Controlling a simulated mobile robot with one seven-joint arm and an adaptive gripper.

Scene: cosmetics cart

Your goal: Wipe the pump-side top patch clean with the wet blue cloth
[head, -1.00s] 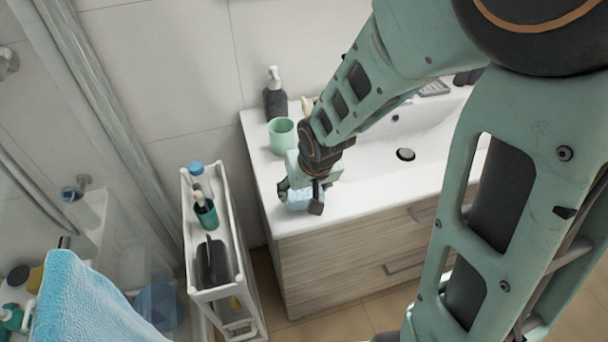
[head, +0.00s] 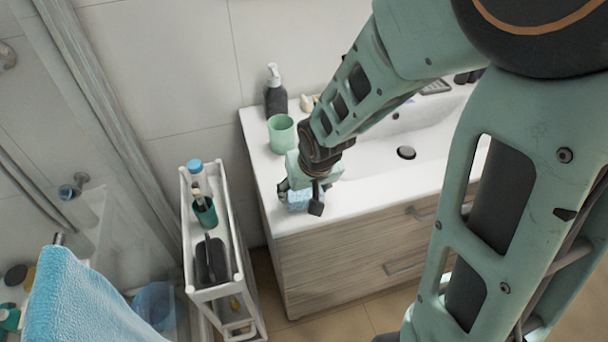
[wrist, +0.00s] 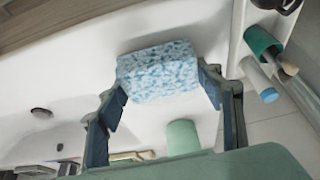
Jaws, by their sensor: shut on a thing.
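The blue cloth (head: 299,199) is a speckled blue-and-white block in my gripper (head: 301,197), at the front left of the white basin top (head: 262,165). In the wrist view the cloth (wrist: 158,70) sits between the two fingers of my gripper (wrist: 163,84), over the white top. I cannot tell whether it touches the surface. The dark pump bottle (head: 275,95) stands upright at the back left corner, behind the cloth. No mark shows clearly on the bare top nearby; the part under the cloth and gripper is hidden.
A green cup (head: 281,134) stands between the pump bottle and my gripper. A narrow white cart (head: 236,230) with bottles and a dark brush stands left of the basin unit. The sink bowl (head: 432,148) lies to the right. A blue towel (head: 85,300) hangs at lower left.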

